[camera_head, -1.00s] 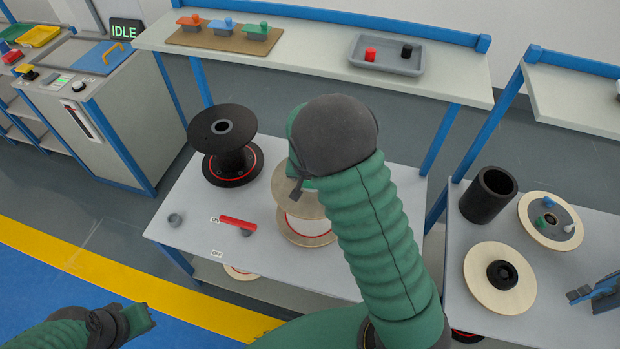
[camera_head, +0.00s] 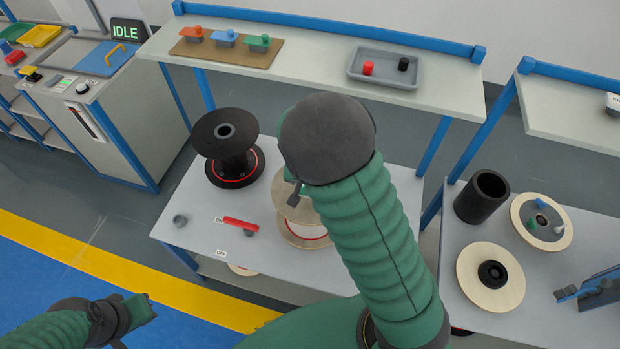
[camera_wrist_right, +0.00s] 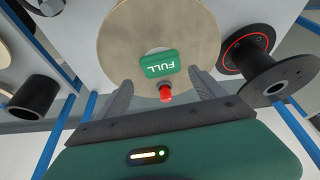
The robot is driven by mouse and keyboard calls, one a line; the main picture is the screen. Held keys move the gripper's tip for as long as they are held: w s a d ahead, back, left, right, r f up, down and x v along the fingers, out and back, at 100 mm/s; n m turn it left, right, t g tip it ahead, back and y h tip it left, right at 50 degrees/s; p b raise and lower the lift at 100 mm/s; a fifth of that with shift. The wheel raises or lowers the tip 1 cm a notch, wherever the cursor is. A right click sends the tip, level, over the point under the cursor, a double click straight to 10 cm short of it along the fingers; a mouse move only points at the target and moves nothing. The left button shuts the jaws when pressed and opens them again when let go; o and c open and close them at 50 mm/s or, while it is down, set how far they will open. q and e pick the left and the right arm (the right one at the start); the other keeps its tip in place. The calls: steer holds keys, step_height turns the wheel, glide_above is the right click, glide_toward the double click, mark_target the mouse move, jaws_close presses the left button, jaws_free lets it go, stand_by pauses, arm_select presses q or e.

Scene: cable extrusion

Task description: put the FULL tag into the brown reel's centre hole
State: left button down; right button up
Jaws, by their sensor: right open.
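The brown reel (camera_head: 281,202) stands on the middle table, partly hidden behind my right forearm. In the right wrist view its round wooden flange (camera_wrist_right: 140,28) fills the top middle. The green FULL tag (camera_wrist_right: 160,66), with its lettering upside down, shows in front of that flange, with a red knob (camera_wrist_right: 165,92) at its lower edge. The centre hole is not visible, and I cannot tell whether the tag is in it. My right gripper (camera_wrist_right: 162,88) is open, one finger on each side of the red knob, apart from it. My left gripper (camera_head: 133,318) is low at the left, away from the reel.
A black reel (camera_head: 225,160) stands left of the brown one. The shelf above holds a cork board (camera_head: 225,52) and grey tray (camera_head: 395,79). More reels lie on the right table (camera_head: 445,300).

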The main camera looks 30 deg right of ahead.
steer(key=shift+p+v, duration=0.7)
steer(key=shift+v, duration=0.55)
